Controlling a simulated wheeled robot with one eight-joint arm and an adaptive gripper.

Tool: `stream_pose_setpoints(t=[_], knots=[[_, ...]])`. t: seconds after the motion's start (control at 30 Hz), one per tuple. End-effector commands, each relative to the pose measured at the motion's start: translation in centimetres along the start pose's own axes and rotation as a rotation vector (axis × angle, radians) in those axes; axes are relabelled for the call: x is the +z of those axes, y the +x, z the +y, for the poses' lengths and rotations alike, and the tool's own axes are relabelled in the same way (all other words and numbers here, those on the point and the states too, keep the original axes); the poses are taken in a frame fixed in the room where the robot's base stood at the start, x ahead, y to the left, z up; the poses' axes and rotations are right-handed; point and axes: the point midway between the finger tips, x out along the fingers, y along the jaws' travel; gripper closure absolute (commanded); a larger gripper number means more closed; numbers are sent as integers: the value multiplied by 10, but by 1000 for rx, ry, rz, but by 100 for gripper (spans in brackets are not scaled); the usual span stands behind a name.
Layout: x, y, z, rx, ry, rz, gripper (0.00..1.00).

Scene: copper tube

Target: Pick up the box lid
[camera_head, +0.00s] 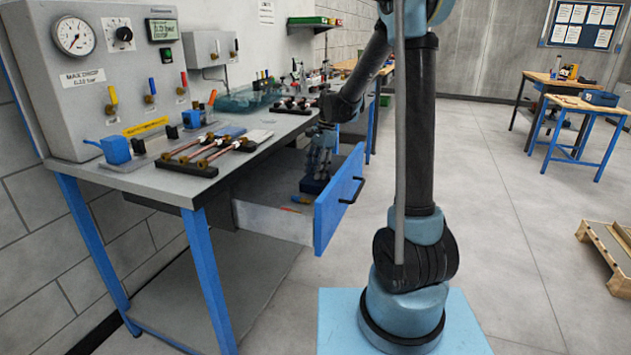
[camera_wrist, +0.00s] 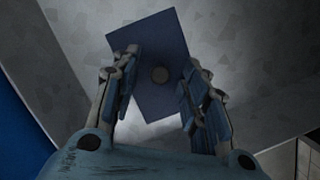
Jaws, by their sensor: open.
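Contact between fingers and lid cannot be told. In the head view my gripper (camera_head: 319,172) points down into the open drawer, above a small dark blue box (camera_head: 313,187). The lid cannot be told apart from the box there.
The open drawer (camera_head: 272,222) has a blue front (camera_head: 338,205) with a black handle and grey walls close to my gripper. The workbench (camera_head: 165,180) above it holds copper tubes (camera_head: 205,155) and a gauge panel (camera_head: 75,75).

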Motion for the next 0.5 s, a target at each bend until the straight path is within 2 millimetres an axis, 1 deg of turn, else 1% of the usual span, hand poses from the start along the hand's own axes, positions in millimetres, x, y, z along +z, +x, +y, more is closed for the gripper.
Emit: stream_pose_setpoints(t=[0.17,0.2,0.27,0.3,0.37,0.5], knots=[[0,0,0,0,0,0,59],[0,0,0,0,0,0,64],[0,0,0,0,0,0,77],[0,0,0,0,0,0,86],[0,0,0,0,0,0,100],[0,0,0,0,0,0,100]])
